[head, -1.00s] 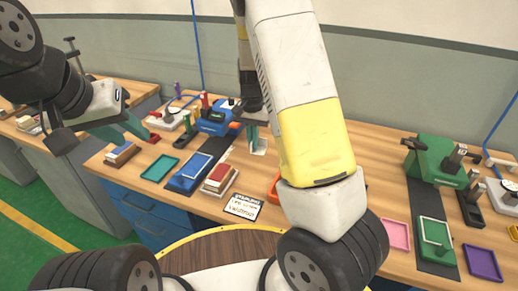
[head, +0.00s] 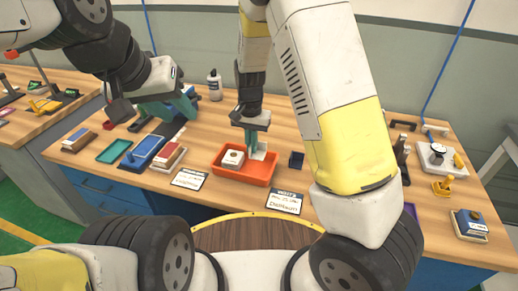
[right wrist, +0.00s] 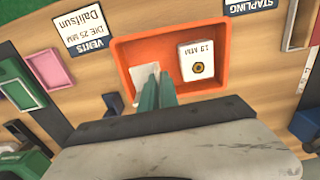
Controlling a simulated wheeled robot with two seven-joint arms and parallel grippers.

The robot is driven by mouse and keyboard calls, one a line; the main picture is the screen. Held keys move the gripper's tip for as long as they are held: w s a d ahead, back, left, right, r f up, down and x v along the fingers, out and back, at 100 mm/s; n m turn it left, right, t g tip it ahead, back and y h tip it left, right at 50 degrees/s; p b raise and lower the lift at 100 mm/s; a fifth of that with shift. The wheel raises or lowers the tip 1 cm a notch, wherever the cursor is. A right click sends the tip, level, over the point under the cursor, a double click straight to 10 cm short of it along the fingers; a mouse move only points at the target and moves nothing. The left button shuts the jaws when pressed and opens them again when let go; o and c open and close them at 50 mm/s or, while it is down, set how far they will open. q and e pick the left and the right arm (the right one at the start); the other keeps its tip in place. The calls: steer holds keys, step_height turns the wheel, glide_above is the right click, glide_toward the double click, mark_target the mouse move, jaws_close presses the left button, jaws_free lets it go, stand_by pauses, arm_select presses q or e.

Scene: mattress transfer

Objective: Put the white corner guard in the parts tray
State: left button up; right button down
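The white corner guard (head: 258,152) is at the fingertips of my right gripper (head: 250,138), at the right part of the orange tray (head: 243,181). In the right wrist view the guard (right wrist: 144,75) shows beside the close-set green fingers (right wrist: 158,92), inside the tray outline (right wrist: 127,50). The fingers look closed on it; whether it touches the tray floor I cannot tell.
A dark blue box (head: 296,159) stands just right of the tray. Label cards (head: 189,179) and (head: 285,202) lie in front. A teal tray (head: 114,151), a blue block (head: 145,150) and a red block (head: 170,155) are to the left. My right arm hides part of the bench.

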mark_target(252, 170)
step_height(252, 170, down, 7)
steer(key=shift+f, duration=0.15)
steer(key=shift+f, duration=0.15)
steer(key=c, duration=1.6)
jaws_free()
